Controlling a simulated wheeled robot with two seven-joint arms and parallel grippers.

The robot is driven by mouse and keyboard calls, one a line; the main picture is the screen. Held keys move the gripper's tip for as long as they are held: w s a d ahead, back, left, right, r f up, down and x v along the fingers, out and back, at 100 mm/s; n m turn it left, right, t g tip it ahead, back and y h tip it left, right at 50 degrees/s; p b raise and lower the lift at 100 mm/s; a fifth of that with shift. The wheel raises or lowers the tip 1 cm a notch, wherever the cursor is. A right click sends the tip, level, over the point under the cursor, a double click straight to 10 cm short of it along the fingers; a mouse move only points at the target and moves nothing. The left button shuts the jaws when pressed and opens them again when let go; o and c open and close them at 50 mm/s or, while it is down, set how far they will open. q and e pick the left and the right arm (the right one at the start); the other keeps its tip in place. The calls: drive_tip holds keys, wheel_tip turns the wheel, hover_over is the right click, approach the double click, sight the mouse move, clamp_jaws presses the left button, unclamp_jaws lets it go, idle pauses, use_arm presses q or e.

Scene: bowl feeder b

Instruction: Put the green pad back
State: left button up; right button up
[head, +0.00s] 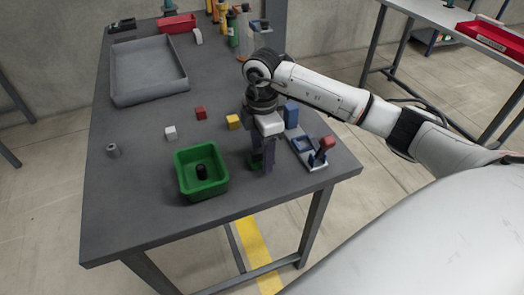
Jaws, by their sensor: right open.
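A small dark green thing, likely the green pad (253,161), shows low at my right gripper (262,166). The gripper points down close to the table top, and its fingers hide most of this green thing. My right gripper is open; whether its fingers touch the green thing I cannot tell. My left gripper is not in view.
A device with a red knob (326,143) stands right of the gripper, near a blue block (291,115). Yellow (233,122), red (200,113) and white (170,132) blocks lie behind. A grey tray (150,97) is farther back. The table's (130,215) front left is clear.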

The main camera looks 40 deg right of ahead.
wheel_tip(320, 180, up, 12)
drive_tip(key=shift+r, duration=0.15)
idle(0.4)
